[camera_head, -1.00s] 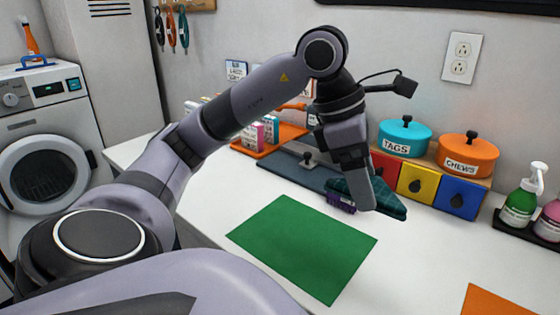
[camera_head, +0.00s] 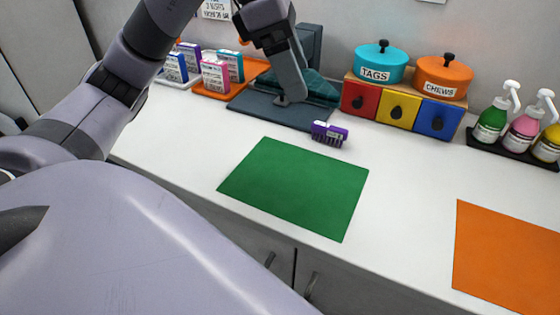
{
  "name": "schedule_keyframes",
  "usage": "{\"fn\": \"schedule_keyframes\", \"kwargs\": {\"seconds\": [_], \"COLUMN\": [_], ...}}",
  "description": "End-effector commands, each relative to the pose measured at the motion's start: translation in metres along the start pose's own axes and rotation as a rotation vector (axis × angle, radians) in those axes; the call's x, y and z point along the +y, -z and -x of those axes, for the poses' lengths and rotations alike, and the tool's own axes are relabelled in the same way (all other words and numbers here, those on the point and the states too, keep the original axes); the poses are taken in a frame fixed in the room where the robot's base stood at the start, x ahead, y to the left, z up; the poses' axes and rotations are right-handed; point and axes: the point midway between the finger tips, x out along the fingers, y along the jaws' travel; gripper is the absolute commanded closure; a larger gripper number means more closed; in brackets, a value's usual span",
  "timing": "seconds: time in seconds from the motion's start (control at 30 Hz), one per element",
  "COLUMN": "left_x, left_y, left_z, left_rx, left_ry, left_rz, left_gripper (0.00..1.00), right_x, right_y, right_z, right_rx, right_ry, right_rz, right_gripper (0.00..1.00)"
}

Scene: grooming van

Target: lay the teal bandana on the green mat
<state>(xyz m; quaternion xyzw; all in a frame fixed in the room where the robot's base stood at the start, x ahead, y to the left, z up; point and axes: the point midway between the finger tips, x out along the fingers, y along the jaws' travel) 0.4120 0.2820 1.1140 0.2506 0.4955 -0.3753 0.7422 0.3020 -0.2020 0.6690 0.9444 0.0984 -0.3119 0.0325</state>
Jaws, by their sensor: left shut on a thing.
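The teal bandana (camera_head: 320,88) is a dark teal plaid cloth, seen over the dark slate-grey board at the back of the counter. My left gripper (camera_head: 292,90) is shut on it, and its finger hides part of the cloth. I cannot tell how high the cloth is above the board. The green mat (camera_head: 295,188) lies flat and bare on the white counter, nearer to me than the gripper. My right gripper is not in view.
A purple brush (camera_head: 329,133) lies just behind the green mat. The slate board (camera_head: 262,105) is behind it. Coloured drawers (camera_head: 398,107) with two pots stand to the right, then pump bottles (camera_head: 491,120). An orange mat (camera_head: 505,255) lies at the front right.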

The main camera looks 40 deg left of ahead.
Motion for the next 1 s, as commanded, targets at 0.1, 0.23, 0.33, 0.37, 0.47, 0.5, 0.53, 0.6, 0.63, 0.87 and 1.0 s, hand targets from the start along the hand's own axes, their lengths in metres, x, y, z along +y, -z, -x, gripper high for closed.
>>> {"fn": "schedule_keyframes", "kwargs": {"seconds": [0.1, 0.23, 0.33, 0.37, 0.47, 0.5, 0.53, 0.6, 0.63, 0.87, 1.0], "left_x": [0.0, 0.0, -0.001, 0.0, -0.001, -0.001, -0.001, -0.001, -0.001, -0.001, 0.0], "left_y": [0.0, 0.007, 0.016, 0.019, 0.027, 0.03, 0.033, 0.039, 0.042, 0.057, 0.061], "left_z": [-0.002, -0.019, -0.04, -0.046, -0.066, -0.074, -0.08, -0.094, -0.1, -0.139, -0.148], "left_rx": [0.001, 0.005, 0.007, 0.006, 0.006, 0.005, 0.006, 0.006, 0.005, 0.003, 0.002], "left_ry": [0.002, 0.004, 0.005, 0.005, 0.005, 0.004, 0.005, 0.005, 0.005, 0.004, 0.002], "left_rz": [-0.004, -0.003, -0.001, -0.001, -0.002, -0.001, -0.001, -0.002, -0.002, -0.003, -0.003], "left_gripper": [0.52, 0.52, 0.52, 0.52, 0.52, 0.52, 0.52, 0.52, 0.52, 0.53, 0.53], "right_x": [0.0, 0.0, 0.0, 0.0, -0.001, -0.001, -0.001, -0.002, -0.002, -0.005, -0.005], "right_y": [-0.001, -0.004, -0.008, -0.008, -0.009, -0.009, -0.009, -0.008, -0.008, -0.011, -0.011], "right_z": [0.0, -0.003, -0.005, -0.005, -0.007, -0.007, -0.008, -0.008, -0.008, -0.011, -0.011], "right_rx": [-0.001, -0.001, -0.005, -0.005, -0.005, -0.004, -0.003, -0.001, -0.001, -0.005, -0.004], "right_ry": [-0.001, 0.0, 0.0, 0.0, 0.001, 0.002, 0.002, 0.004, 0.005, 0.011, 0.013], "right_rz": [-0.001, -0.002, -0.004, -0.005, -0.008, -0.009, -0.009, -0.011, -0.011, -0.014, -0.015], "right_gripper": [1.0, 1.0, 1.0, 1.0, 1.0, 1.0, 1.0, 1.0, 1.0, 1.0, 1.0]}}
